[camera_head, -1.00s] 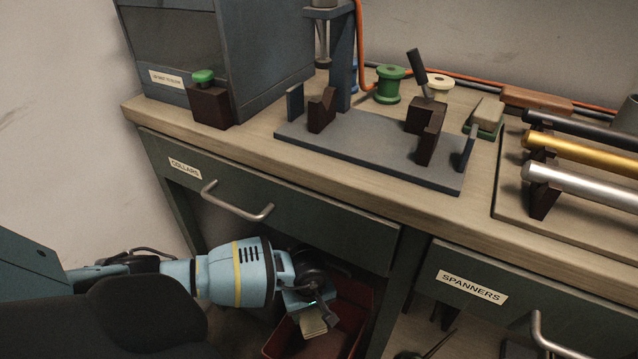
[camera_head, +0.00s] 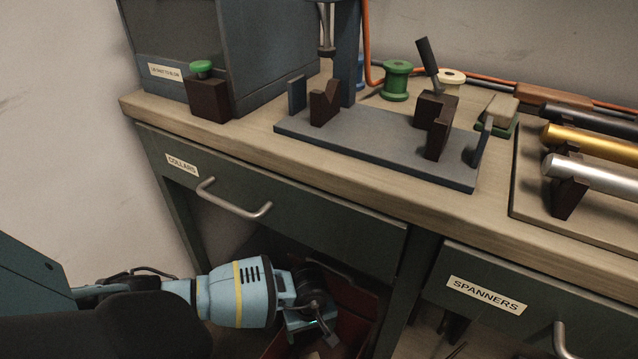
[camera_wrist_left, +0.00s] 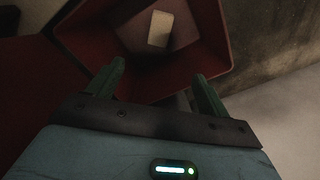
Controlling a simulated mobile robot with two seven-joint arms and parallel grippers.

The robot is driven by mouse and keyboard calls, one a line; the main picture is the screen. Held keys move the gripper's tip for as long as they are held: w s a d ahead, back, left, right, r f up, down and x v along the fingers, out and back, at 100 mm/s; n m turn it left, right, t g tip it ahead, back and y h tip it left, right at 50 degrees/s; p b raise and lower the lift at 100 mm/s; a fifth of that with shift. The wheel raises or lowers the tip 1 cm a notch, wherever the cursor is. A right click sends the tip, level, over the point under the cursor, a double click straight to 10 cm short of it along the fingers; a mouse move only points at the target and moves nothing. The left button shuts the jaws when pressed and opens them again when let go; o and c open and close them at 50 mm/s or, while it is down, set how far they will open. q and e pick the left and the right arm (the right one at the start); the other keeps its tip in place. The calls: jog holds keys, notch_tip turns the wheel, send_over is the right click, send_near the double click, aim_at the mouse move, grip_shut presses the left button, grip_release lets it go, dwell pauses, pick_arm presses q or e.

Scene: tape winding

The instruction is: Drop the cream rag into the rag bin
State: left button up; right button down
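The cream rag (camera_wrist_left: 159,28) lies inside the dark red rag bin (camera_wrist_left: 85,33), on its floor as seen in the left wrist view. A small pale edge of the rag (camera_head: 312,356) shows at the bottom of the head view. The bin (camera_head: 356,322) stands under the bench, below the collars drawer. My left gripper (camera_wrist_left: 160,72) is open and empty above the bin, its two green fingers apart with the rag beyond them. In the head view the left gripper (camera_head: 318,328) partly covers the bin. My right gripper is not in view.
The collars drawer (camera_head: 270,195) and its handle (camera_head: 235,203) are just above my left arm. A bench leg (camera_head: 408,285) stands right of the bin. The benchtop holds a grey fixture (camera_head: 380,145), a green spool (camera_head: 396,80) and several rods at the right.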

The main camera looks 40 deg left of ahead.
pick_arm(q)
notch_tip(320, 180, up, 8)
jog(key=p, duration=0.2)
jog(key=shift+p, duration=0.4)
jog(key=shift+f, duration=0.1)
dwell(0.3)
